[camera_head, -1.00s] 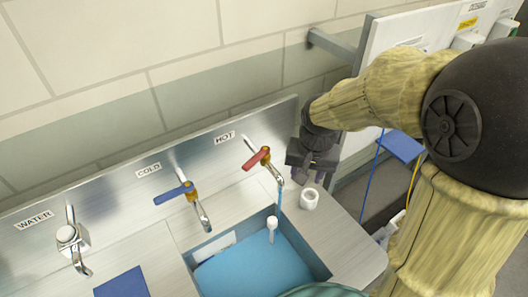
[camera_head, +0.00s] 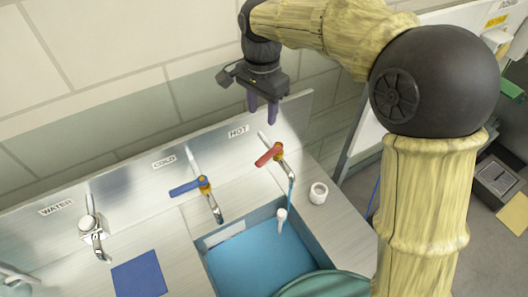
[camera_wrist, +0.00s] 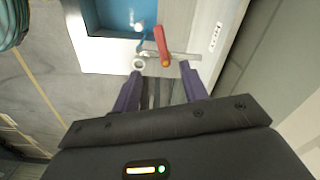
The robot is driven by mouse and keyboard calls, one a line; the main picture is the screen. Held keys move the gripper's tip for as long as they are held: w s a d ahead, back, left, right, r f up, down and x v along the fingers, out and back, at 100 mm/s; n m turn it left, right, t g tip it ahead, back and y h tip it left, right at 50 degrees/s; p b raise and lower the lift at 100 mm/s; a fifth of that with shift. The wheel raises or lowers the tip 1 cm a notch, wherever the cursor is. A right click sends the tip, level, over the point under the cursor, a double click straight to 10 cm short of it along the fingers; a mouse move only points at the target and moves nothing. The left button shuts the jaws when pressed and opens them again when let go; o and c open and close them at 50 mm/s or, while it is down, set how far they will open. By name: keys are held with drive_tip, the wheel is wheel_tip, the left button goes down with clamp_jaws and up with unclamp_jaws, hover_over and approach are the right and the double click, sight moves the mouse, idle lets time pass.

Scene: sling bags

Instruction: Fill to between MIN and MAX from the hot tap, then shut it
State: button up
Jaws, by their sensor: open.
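The lever also shows in the wrist view (camera_wrist: 162,46), just beyond my fingertips. The sink basin (camera_head: 318,259) below holds blue water (camera_head: 250,268). A white label (camera_head: 224,235) is on its inner wall, but MIN and MAX marks cannot be read. A white knob on a stem (camera_head: 281,216) stands in the basin. My gripper (camera_head: 262,112) is open and empty, above the HOT label, apart from the tap. It also shows in the wrist view (camera_wrist: 161,72).
The cold tap (camera_head: 206,192) with a blue lever and the WATER tap (camera_head: 93,235) stand to the left. A white ring-shaped cup (camera_head: 318,193) sits on the counter right of the hot tap. A blue cloth (camera_head: 139,275) lies at the left front. A green rounded object (camera_head: 320,284) overlaps the basin's front.

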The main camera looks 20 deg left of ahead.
sight(263, 159)
drive_tip(key=shift+f, duration=0.1)
wheel_tip(263, 159, down, 17)
drive_tip(key=p, duration=0.5)
drive_tip(key=shift+f, duration=0.15)
drive_tip(key=shift+c, duration=0.2)
clamp_jaws()
